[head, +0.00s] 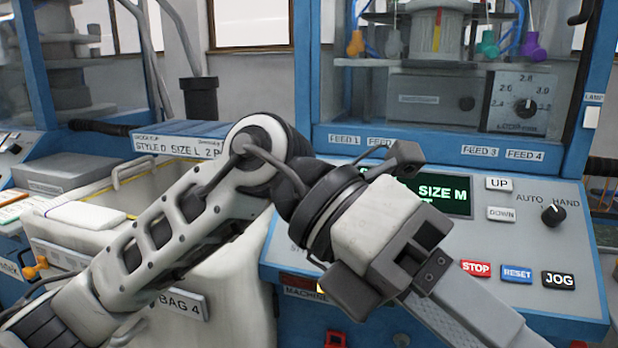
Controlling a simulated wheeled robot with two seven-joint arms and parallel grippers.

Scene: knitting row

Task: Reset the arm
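My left arm comes in from the lower left and bends in the middle of the head view. Its gripper (428,268) is tilted down to the right in front of the machine's control panel (540,235). A long grey bar runs from the gripper to the bottom edge; I cannot tell whether its fingers are apart or together. No held object shows. The hand covers part of the green-lettered display (447,196) and the panel's lower middle. The blue RESET button (517,274) shows clear of the hand, between the red STOP and black JOG buttons. My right gripper is not in view.
A white bin (235,285) labelled BAG 4 stands behind and below my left arm. A blue-framed knitting machine (325,80) with coloured yarn feeders rises behind the panel. A selector knob (553,214) sits at the panel's right. Another machine stands at far left.

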